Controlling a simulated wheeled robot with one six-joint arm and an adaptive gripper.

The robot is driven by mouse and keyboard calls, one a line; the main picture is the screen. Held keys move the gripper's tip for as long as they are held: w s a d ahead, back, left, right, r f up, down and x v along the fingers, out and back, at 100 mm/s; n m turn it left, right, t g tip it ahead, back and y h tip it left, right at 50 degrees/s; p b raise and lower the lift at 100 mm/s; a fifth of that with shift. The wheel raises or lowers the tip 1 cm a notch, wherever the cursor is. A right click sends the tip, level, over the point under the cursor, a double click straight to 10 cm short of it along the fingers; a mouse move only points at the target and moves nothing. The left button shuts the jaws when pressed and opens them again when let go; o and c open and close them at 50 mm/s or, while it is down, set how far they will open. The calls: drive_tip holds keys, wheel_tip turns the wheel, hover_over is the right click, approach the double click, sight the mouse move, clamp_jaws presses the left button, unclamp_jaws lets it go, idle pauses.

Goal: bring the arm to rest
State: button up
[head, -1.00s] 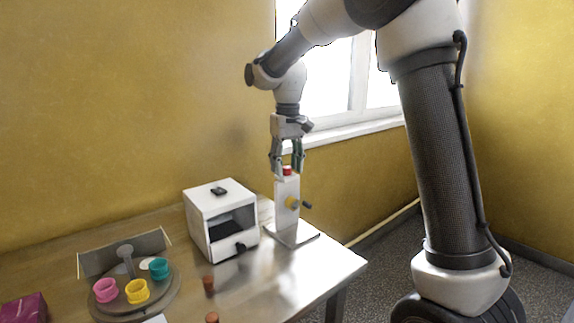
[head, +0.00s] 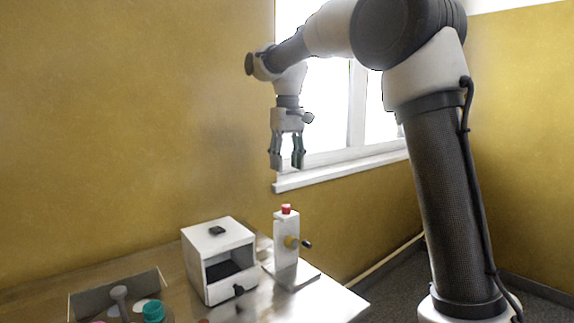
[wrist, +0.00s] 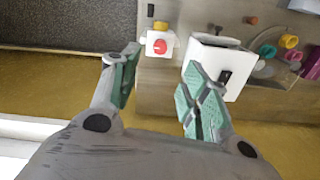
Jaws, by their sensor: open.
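My gripper (head: 287,165) hangs pointing down in the head view, open and empty, in front of the window and above a white post with a red top (head: 286,235). In the wrist view its two green-padded fingers (wrist: 160,92) stand wide apart with nothing between them. The post with its red top also shows in the wrist view (wrist: 160,46), beyond the fingertips. A clear gap lies between the fingertips and the red top.
A white box with an open front (head: 218,240) stands left of the post on the table (head: 175,262). A teal cup (head: 153,311) and a grey panel (head: 90,302) are at the lower left. The window sill (head: 340,168) runs behind my gripper.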

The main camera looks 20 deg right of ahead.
drive_tip(key=shift+w, duration=0.15)
wheel_tip(320, 180, down, 4)
drive_tip(key=shift+r, duration=0.2)
drive_tip(key=s+d+f+m+t, duration=0.1)
drive_tip(key=s+d, duration=0.3)
drive_tip(key=s, duration=0.6)
drive_tip(key=s+d+f+t, duration=0.2)
drive_tip(key=s+d, duration=0.3)
drive_tip(key=s, duration=0.6)
drive_tip(key=s+d+f+m+t, duration=0.1)
drive_tip(key=s+d, duration=0.4)
drive_tip(key=s, duration=0.5)
drive_tip(key=shift+s+d+f+m, duration=0.15)
drive_tip(key=shift+d+f+m, duration=0.15)
drive_tip(key=shift+f, duration=0.6)
